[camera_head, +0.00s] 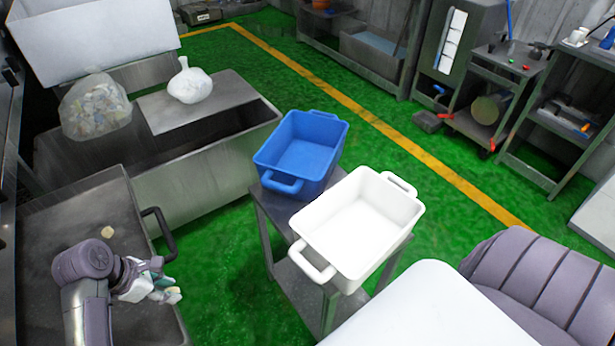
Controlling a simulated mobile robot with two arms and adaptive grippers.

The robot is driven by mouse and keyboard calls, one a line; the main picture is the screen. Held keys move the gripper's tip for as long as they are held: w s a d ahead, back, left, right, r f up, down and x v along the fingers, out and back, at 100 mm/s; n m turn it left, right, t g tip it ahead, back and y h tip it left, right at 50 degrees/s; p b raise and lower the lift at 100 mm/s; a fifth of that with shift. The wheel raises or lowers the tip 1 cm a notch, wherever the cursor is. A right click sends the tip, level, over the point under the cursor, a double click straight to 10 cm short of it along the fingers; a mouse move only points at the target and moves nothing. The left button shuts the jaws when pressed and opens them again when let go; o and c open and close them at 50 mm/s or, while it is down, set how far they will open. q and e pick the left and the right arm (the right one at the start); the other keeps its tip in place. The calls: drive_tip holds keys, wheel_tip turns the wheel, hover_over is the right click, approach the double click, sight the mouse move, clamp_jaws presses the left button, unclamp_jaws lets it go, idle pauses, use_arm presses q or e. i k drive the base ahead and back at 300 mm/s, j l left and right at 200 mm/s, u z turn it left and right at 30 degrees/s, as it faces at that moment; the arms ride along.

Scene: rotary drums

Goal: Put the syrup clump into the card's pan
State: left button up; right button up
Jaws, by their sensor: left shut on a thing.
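My left gripper (163,290) is low at the left, above the dark metal tray's right side. It is shut on a small pale thing, mostly hidden by the fingers; I cannot tell whether it is the syrup clump. A small tan lump (107,232) lies apart from the gripper on the metal tray (60,215). A blue pan (300,155) and a white pan (362,225) stand side by side on a small metal stand; both look empty. No card can be made out. My right gripper is not in view.
A metal trough (215,165) stands behind the tray, with a clear bag of scraps (97,107) and a knotted white bag (190,85) on it. The tray's black handle (158,230) sticks up near my gripper. Green floor lies between tray and stand (285,235).

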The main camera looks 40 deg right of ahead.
sight(309, 176)
drive_tip(key=k+l+z, duration=0.1)
drive_tip(key=k+z, duration=0.15)
drive_tip(key=k, duration=0.25)
drive_tip(key=k+l+z, duration=0.15)
drive_tip(key=k+z, duration=0.15)
drive_tip(key=k, duration=0.2)
drive_tip(key=z, duration=2.1)
drive_tip(key=i+j+z, duration=0.3)
drive_tip(key=i+j, duration=0.2)
drive_tip(key=i, duration=0.3)
drive_tip(key=i+j+z, duration=0.35)
drive_tip(key=i+j, duration=0.3)
drive_tip(key=i+u, duration=1)
drive_tip(key=u, duration=2.05)
drive_tip(key=i+u, duration=0.1)
drive_tip(key=i, duration=0.35)
